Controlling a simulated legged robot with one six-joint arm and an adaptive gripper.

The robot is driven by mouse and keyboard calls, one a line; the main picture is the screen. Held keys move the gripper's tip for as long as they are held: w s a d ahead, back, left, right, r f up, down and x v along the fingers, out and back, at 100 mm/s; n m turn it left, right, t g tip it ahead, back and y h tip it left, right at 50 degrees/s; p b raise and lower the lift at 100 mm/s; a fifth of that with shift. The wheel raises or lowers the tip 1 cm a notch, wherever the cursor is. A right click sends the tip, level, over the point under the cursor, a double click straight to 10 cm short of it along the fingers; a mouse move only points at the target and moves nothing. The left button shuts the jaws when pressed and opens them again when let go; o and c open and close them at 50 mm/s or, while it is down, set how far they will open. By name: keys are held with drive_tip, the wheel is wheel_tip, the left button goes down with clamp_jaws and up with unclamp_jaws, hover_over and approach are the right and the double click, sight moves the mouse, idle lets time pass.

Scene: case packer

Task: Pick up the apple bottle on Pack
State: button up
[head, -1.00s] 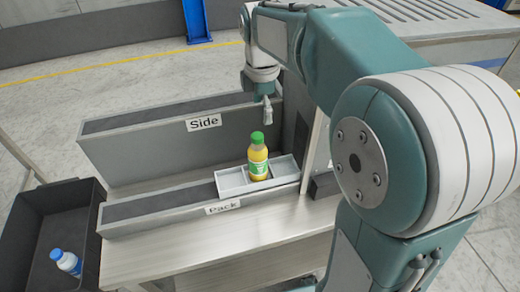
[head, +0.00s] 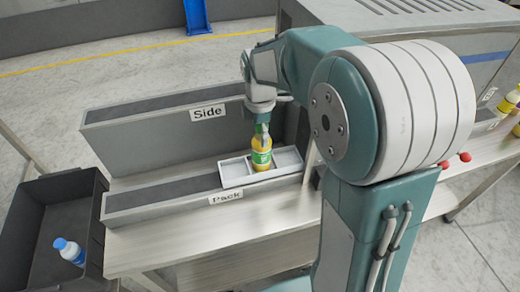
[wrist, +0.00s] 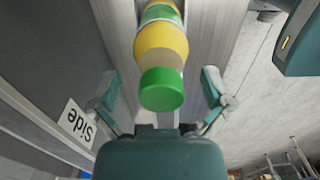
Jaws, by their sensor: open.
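The apple bottle, yellow with a green label, stands in a light grey tray (head: 237,175) on the Pack conveyor (head: 150,198). It shows in the head view (head: 261,158), its cap mostly covered by my gripper (head: 263,133). In the wrist view the bottle (wrist: 163,45) has its green cap toward me, between the two spread fingers of my gripper (wrist: 162,100). The gripper is open, with a gap visible on both sides of the cap.
The taller Side conveyor (head: 140,135) stands behind. A dark bin (head: 30,215) at left holds a white bottle with a blue cap (head: 68,250). More yellow bottles (head: 508,100) stand at far right. The table front (head: 200,240) is bare.

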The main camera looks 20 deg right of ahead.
drive_tip(key=shift+d, duration=0.3)
drive_tip(key=c, duration=1.3)
drive_tip(key=shift+s+a, duration=0.1)
